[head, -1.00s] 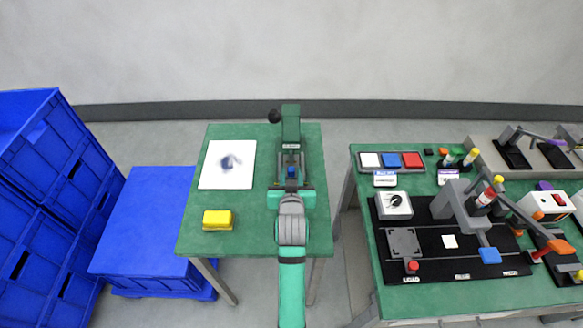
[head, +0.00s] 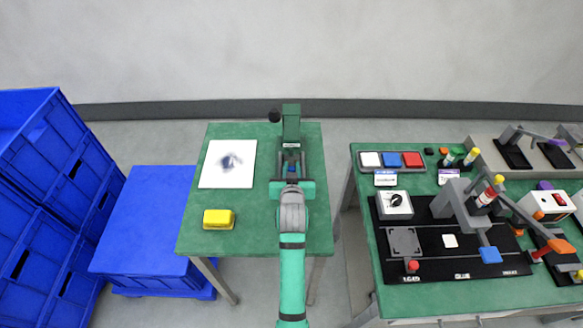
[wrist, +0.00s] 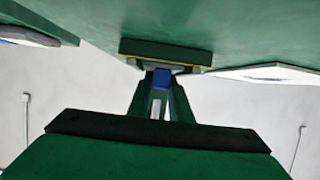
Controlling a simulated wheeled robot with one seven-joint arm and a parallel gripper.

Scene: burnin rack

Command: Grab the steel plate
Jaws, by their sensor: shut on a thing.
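My gripper (head: 291,180) is at the front foot of a green lever press (head: 291,125) on the left table. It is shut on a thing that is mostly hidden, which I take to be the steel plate. In the wrist view my gripper (wrist: 160,82) shows with a small blue piece at the middle. No clear face of the plate shows in either view, so its tilt and contact with the press cannot be told.
On the left table (head: 255,240) lie a white sheet or board (head: 215,176) with a grey-blue mark and a yellow block (head: 218,219). Blue crates (head: 150,225) stand at left. The right table (head: 360,185) is crowded with fixtures. A gap separates the tables.

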